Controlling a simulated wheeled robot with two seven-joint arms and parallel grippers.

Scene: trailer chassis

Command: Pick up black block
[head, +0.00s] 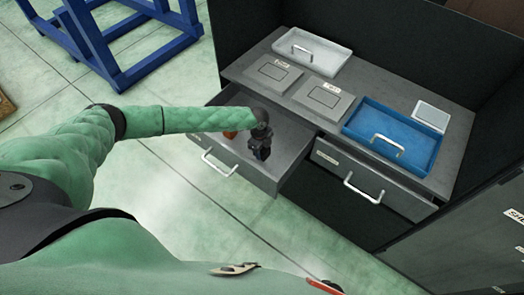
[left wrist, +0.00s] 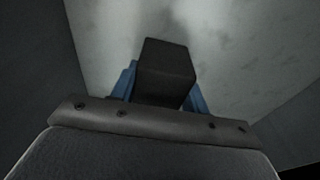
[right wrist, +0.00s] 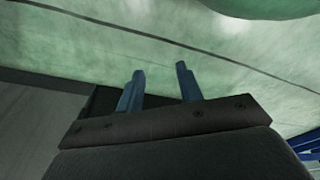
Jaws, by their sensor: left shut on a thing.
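The black block (left wrist: 165,72) sits between the two blue fingers of my left gripper (left wrist: 164,88) in the left wrist view. The gripper is shut on it. In the head view my left gripper (head: 262,150) is inside the open left drawer (head: 290,160), and the block is hard to tell from the dark gripper there. Whether the block touches the drawer floor I cannot tell. My right gripper (right wrist: 160,85) shows in the right wrist view with its blue fingers apart and nothing between them.
An orange-brown object (head: 230,134) lies in the drawer beside my left gripper. A white tray (head: 330,62), a blue tray (head: 425,160) and two grey lidded panels (head: 273,72) are on the counter. A blue frame (head: 95,45) stands at upper left.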

